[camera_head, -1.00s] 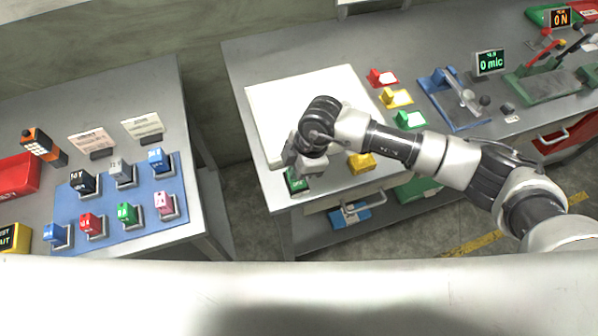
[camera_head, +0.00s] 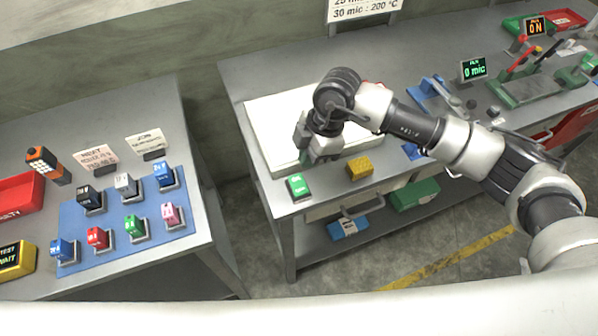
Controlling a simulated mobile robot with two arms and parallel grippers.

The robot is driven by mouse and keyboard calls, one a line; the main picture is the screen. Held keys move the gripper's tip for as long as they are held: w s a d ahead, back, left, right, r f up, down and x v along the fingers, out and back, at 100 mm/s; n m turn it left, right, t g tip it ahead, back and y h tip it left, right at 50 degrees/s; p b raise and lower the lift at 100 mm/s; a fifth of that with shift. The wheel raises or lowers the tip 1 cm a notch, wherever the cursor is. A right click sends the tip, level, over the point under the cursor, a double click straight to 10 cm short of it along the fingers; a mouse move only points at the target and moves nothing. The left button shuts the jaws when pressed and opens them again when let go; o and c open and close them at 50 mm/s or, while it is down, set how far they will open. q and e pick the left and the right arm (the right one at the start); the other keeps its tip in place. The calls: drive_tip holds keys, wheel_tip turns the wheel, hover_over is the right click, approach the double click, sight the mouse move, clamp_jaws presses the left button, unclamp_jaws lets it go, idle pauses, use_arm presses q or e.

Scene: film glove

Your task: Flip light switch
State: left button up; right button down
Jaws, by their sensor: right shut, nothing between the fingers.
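No thing in view can be clearly told as a light switch. A small green block with pale lettering (camera_head: 298,187) sits at the near left corner of the right-hand table. My right gripper (camera_head: 312,156) is shut and empty. It is over the white board (camera_head: 264,122), just behind the green block in the picture and apart from it. A yellow block (camera_head: 359,168) lies to the right of the green one. My left gripper is not in view.
The left table (camera_head: 105,115) holds a blue mat (camera_head: 110,216) with several small coloured boxes, a red tray and an orange-black handset (camera_head: 47,165). Levers and a lit display (camera_head: 473,69) stand at the right. A floor gap separates the tables.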

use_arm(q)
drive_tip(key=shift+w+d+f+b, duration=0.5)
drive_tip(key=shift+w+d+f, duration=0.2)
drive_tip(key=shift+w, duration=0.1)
use_arm(e)
drive_tip(key=v, duration=0.4)
drive_tip(key=shift+s+d+r, duration=0.25)
drive_tip(key=shift+s+r, duration=0.05)
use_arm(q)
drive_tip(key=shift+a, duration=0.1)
use_arm(e)
drive_tip(key=shift+s+a, duration=0.1)
